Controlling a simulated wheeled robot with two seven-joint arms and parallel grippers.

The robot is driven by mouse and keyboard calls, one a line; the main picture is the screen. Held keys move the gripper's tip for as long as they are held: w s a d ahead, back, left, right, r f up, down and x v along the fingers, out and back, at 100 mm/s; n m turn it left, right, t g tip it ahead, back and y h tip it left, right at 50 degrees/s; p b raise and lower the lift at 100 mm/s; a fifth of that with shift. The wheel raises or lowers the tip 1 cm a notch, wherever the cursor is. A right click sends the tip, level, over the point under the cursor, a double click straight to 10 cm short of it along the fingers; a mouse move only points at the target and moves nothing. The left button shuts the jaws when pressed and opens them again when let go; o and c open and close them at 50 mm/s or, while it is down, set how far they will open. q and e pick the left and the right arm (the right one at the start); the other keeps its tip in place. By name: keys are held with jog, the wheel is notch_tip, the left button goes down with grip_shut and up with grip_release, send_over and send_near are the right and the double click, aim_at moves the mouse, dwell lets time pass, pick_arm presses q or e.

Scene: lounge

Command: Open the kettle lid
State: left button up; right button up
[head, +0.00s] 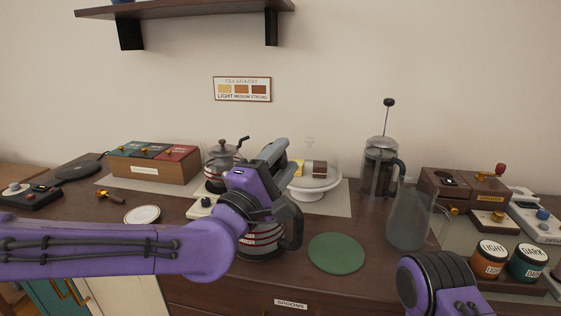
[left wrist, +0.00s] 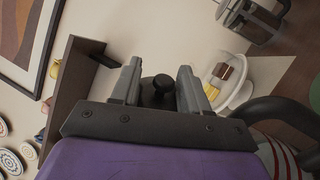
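The kettle (head: 262,240) has red and white stripes and a black handle (head: 293,228). It stands on the wooden counter, and its top is hidden behind my left gripper (head: 270,163) in the head view. In the left wrist view, a round black knob (left wrist: 159,84), which looks like the lid's knob, sits between the two grey fingers of my left gripper (left wrist: 160,72). The fingers are apart, with a gap showing beside the knob. The kettle's handle (left wrist: 283,108) and striped side (left wrist: 280,158) show at lower right there. My right gripper is out of view; only part of that arm shows.
A green round mat (head: 336,253) lies right of the kettle. A glass pitcher (head: 410,220) and a French press (head: 380,168) stand farther right. A wooden tea box (head: 150,165) is at left.

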pick_arm(q)
jog(key=shift+s+a+f, duration=0.15)
jog(key=shift+s+a, duration=0.05)
jog(key=b+v, duration=0.2)
jog(key=v, duration=0.8)
